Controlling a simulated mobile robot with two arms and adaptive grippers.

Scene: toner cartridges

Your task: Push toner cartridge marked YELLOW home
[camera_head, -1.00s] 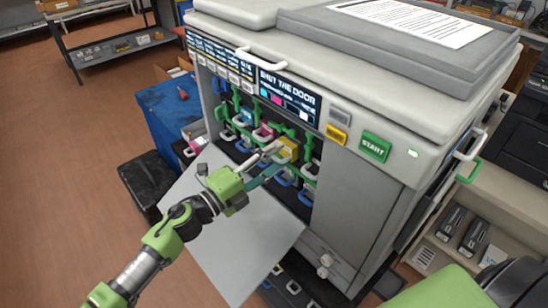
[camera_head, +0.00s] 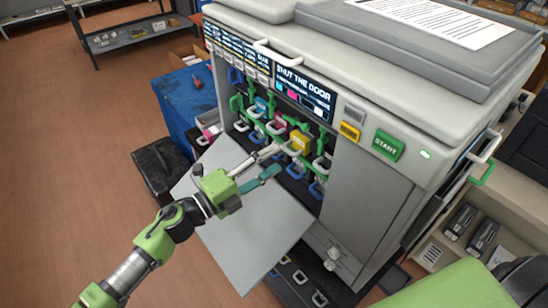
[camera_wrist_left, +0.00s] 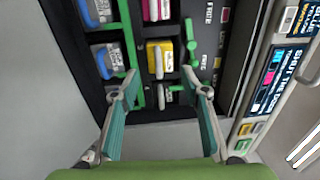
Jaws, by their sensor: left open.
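The yellow toner cartridge (camera_head: 300,142) sits in the open bay of the big grey printer, among other cartridges. It also shows in the left wrist view (camera_wrist_left: 160,58), with a white handle on its front, between and beyond my fingertips. My left gripper (camera_head: 268,163) is open and empty in front of the bay, apart from the cartridge; its two teal-padded fingers (camera_wrist_left: 160,90) spread wide in the wrist view. How deep the yellow cartridge sits is hard to tell. My right gripper does not show clearly.
The printer's lowered door (camera_head: 245,225) lies below my left gripper. A magenta cartridge (camera_wrist_left: 157,10) and blue ones (camera_wrist_left: 107,60) flank the yellow one, with green levers (camera_wrist_left: 190,85) close by. A display reads "SHUT THE DOOR" (camera_head: 303,90). A green START button (camera_head: 388,145) is at right.

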